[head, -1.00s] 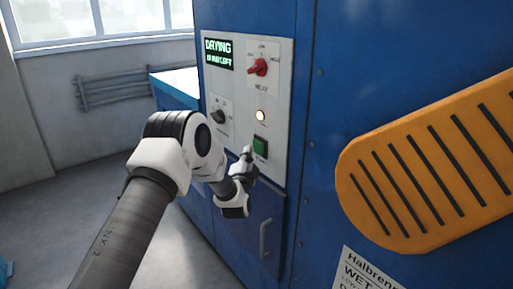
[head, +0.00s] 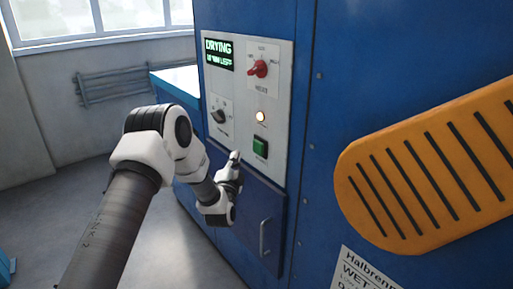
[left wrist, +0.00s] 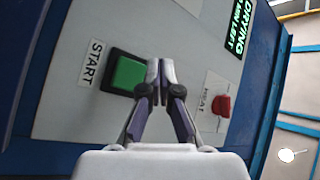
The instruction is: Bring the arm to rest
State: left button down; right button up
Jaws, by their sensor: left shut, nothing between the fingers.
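My left gripper (head: 235,157) is shut and empty, in front of the control panel (head: 277,110) of the blue dryer cabinet. In the head view it stands just left of and below the green button (head: 260,146), apart from it. In the left wrist view the shut fingertips (left wrist: 160,65) point toward the panel beside the green START button (left wrist: 127,72). The display (head: 218,54) reads DRYING. The red heat knob (head: 258,68) and a lit lamp (head: 261,116) are uncovered. My right gripper is out of view.
A dark knob (head: 219,115) sits at the panel's left. A blue door with a handle (head: 264,237) is below. An orange slotted cover (head: 432,170) juts out at the right. A blue-topped bench (head: 178,82) stands behind, and floor is open at the lower left.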

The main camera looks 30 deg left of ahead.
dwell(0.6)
pick_arm(q)
jog(key=s+d+f+m+g+h, duration=0.1)
jog(key=s+d+f+g+h, duration=0.15)
jog(key=s+d+f, duration=0.45)
jog(key=s+d+f+g+h, duration=0.2)
jog(key=s+d+f+g, duration=0.15)
jog(key=f, duration=0.75)
jog(key=s+d+f+m+g+h, duration=0.1)
jog(key=s+d+f+g+h, duration=0.1)
jog(key=s+d+f, duration=0.55)
jog(key=s+f+n+g, duration=0.2)
jog(key=s+n+g, duration=0.1)
jog(key=s, duration=0.5)
jog(key=s+d+f+n+g+h, duration=0.1)
jog(key=s+f+n+g, duration=0.2)
jog(key=s, duration=0.6)
jog(key=s+d+f+n+g, duration=0.1)
jog(key=s+f+n+g, duration=0.1)
jog(key=s+g, duration=0.3)
jog(key=s+n, duration=0.1)
jog(key=s, duration=0.3)
jog(key=shift+s+f+n, duration=0.15)
jog(key=shift+f+n, duration=0.05)
jog(key=shift+n, duration=0.1)
